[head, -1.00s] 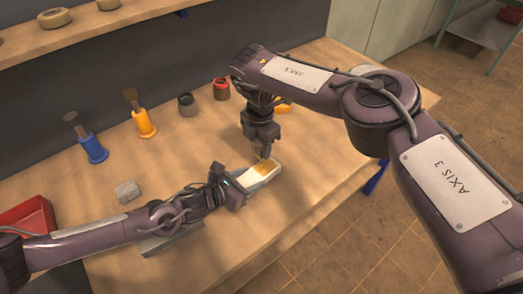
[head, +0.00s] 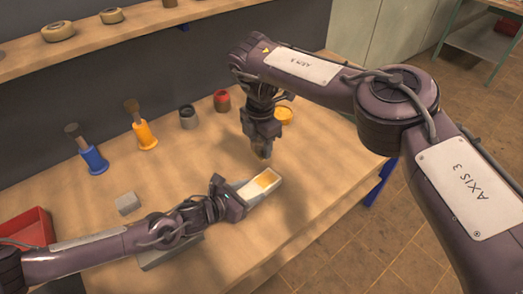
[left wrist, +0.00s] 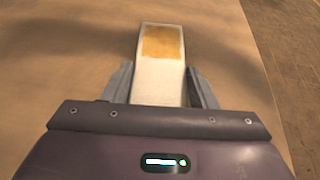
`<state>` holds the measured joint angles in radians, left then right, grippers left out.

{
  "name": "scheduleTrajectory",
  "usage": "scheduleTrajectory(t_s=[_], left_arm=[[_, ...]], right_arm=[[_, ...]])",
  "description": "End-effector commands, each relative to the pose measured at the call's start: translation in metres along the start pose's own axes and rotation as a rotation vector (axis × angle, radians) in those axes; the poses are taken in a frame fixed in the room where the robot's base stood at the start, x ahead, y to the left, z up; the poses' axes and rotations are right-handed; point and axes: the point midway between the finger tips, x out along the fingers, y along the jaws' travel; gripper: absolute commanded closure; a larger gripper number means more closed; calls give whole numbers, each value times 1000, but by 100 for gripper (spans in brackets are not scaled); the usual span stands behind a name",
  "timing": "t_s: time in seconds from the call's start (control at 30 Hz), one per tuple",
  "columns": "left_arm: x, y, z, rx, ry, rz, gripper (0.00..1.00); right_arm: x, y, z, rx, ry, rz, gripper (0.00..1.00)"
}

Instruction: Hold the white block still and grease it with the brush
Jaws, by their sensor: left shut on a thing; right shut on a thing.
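The white block (head: 245,193) lies low over the table's front part, with an amber grease patch on its far end. In the left wrist view the white block (left wrist: 158,82) sits between the two fingers, the patch beyond them. My left gripper (head: 236,200) is shut on the block's near end. My right gripper (head: 262,143) points down just behind the block and is shut on the brush (head: 263,154). Only a short brown end of the brush shows below the fingers, apart from the block; its handle is hidden.
Blue (head: 92,157) and orange (head: 144,133) holders with brushes stand at the back left. A dark jar (head: 188,119), a red jar (head: 221,102) and a yellow dish (head: 284,116) are at the back. A grey cube (head: 127,204) and red bin (head: 28,229) are left. The front right table is clear.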

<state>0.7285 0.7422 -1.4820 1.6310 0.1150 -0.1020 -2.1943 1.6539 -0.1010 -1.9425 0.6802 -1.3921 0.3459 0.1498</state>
Motion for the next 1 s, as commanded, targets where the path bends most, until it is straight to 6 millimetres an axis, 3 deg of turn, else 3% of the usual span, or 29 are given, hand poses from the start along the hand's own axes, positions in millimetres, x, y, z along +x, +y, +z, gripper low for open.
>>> scheduleTrajectory(t_s=[0.07,0.1,0.27,0.67,1.0], left_arm=[[0,0,0,0,1,-1,80],[0,0,0,0,1,-1,45],[0,0,0,0,1,0,24],[-8,1,-1,0,2,1,22],[-74,1,-2,-1,4,2,22]], right_arm=[[0,0,0,0,0,0,80],[0,0,0,0,0,0,80],[0,0,0,0,0,0,80],[0,0,0,0,0,0,80],[0,0,0,0,0,0,80]])
